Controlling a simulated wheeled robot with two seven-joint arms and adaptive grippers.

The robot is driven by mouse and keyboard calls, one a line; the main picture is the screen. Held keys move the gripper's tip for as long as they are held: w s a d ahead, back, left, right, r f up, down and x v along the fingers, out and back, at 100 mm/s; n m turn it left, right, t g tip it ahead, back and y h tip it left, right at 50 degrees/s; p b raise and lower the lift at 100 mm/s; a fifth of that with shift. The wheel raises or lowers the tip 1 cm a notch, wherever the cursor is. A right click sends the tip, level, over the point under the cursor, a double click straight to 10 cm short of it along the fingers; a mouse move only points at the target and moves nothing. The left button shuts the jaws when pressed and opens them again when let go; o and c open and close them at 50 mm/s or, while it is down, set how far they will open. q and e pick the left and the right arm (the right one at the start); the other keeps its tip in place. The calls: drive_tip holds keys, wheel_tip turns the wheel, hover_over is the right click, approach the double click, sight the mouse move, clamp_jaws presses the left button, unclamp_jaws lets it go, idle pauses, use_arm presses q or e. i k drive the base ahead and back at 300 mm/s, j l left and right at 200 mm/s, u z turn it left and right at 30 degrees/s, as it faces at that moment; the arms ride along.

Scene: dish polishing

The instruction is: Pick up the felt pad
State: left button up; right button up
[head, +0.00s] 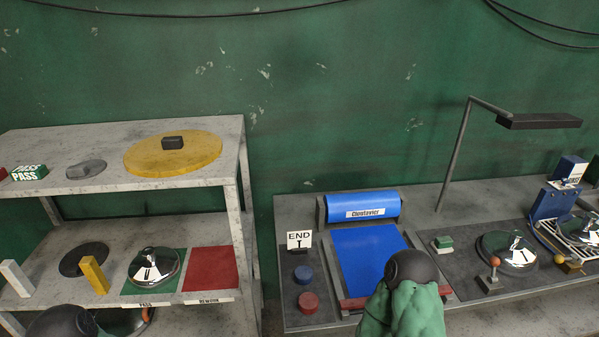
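No item is plainly marked as the felt pad. A small block with a green top and pale lower part (442,243) lies on the dark bench mat, right of the blue sheet, and could be it. A flat grey rounded piece (86,169) on the upper shelf is another candidate; I cannot tell which. Dark rounded parts of my arms show at the bottom left and in front of the blue sheet, the right one with a green cover. Neither gripper's fingers can be seen, and nothing visible is held.
A yellow disc (138,160) with a black block lies on the upper shelf (60,141). Shiny domed lids stand on the green square (192,262) and on the bench. A lamp (538,121) overhangs the bench's right. Blue and red buttons (308,302) sit left of the blue sheet (368,254).

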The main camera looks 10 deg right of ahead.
sight(443, 245)
drive_tip(key=z, duration=1.4)
